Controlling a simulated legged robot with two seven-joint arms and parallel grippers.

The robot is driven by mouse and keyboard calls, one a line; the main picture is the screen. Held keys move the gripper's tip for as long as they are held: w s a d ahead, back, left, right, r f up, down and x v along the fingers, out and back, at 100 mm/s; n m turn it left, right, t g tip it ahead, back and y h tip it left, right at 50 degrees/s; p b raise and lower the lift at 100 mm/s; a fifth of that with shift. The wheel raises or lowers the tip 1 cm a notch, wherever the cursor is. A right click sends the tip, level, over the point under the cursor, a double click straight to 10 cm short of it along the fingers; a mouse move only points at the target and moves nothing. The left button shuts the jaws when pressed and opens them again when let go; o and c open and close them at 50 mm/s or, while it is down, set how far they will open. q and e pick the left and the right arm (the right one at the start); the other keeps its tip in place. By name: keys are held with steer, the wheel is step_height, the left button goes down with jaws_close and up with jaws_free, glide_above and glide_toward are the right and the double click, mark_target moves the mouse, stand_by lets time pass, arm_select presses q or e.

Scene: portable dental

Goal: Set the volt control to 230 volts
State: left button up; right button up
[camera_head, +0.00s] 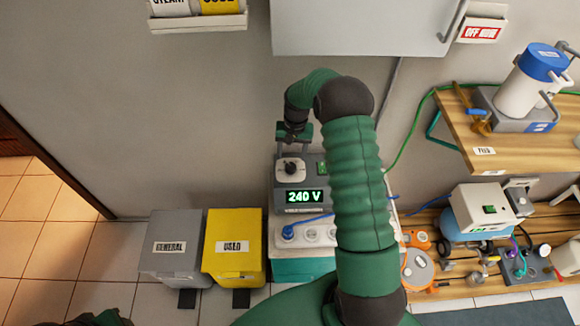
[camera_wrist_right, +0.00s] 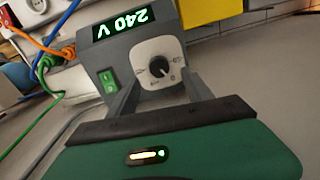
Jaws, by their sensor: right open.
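The volt control is a dark grey box whose green-lit display (camera_head: 303,197) reads 240 V. The same display (camera_wrist_right: 120,22) appears upside down in the right wrist view. Its black round knob (camera_wrist_right: 159,67) sits on a white dial plate (camera_wrist_right: 145,48); the knob (camera_head: 291,167) also shows in the head view. A green rocker switch (camera_wrist_right: 107,84) is beside the dial. My right gripper (camera_wrist_right: 163,78) is open, its two fingers reaching toward the dial on either side of the knob. I cannot tell whether they touch it. My left gripper is out of view.
Grey (camera_head: 176,245) and yellow (camera_head: 232,246) bins stand left of the unit. A wooden shelf (camera_head: 480,130) and a bench with equipment are at the right. A white cabinet (camera_head: 355,28) hangs above. A blue plug (camera_head: 288,232) and cables lie below the display.

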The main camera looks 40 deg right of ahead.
mark_target(291, 165)
steer(key=f, duration=0.3)
steer(key=f+b, duration=0.1)
steer(key=f, duration=0.2)
steer(key=shift+w+d+f, duration=0.15)
steer(key=shift+w+f, duration=0.05)
steer(key=shift+f, duration=0.2)
steer(key=shift+r, duration=0.1)
steer(key=shift+c, duration=0.7)
steer(key=shift+a, duration=0.2)
steer(key=shift+c, duration=1.2)
steer(key=shift+d, duration=0.1)
jaws_close()
